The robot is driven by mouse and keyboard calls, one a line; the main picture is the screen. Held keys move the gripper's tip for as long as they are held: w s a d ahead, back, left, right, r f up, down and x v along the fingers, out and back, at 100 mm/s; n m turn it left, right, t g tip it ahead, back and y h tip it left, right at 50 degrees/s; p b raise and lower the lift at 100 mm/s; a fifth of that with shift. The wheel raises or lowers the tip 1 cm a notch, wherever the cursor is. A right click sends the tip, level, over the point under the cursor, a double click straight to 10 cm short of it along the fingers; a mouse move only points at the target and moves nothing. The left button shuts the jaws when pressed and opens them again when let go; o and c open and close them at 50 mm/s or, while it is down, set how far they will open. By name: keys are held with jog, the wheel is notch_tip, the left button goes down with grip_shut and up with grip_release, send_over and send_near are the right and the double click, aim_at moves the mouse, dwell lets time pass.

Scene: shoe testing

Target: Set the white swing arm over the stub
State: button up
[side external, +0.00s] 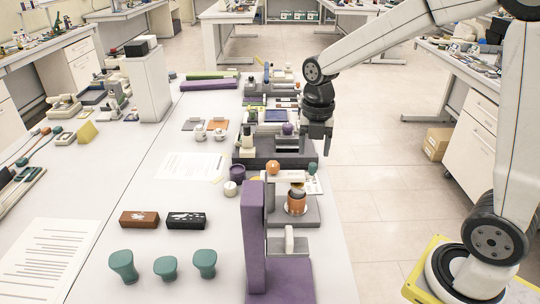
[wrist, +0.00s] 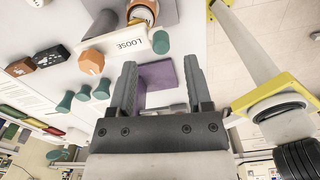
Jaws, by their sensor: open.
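A white bar (side external: 287,176), which looks like the swing arm, lies beside the top of a purple upright (side external: 254,235). An orange knob (side external: 273,168) is at its left end. In the wrist view a white bar marked LOOSE (wrist: 130,43) shows, with an orange knob (wrist: 91,58) at its left end. A copper-coloured cylinder (side external: 296,203) stands under the bar on a grey base. I cannot tell which part is the stub. My gripper (side external: 318,143) is open and empty, behind and above the bar; its spread fingers (wrist: 160,68) show in the wrist view.
Several green pegs (side external: 166,267), a brown block (side external: 139,219) and a black block (side external: 186,220) lie to the left. A grey fixture (side external: 275,150) stands behind, near my gripper.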

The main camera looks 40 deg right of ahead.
jog(key=shift+r, duration=1.75)
jog(key=s+a+f+m+t, duration=0.1)
jog(key=s+f+m, duration=0.3)
jog(key=m, duration=0.8)
jog(key=s+a+f+m+t, duration=0.1)
jog(key=s+f+m, duration=0.4)
jog(key=m, duration=0.8)
notch_tip(320, 180, down, 2)
jog(key=shift+a+f+t, duration=0.2)
jog(key=shift+a+t, duration=0.1)
jog(key=shift+a, duration=0.35)
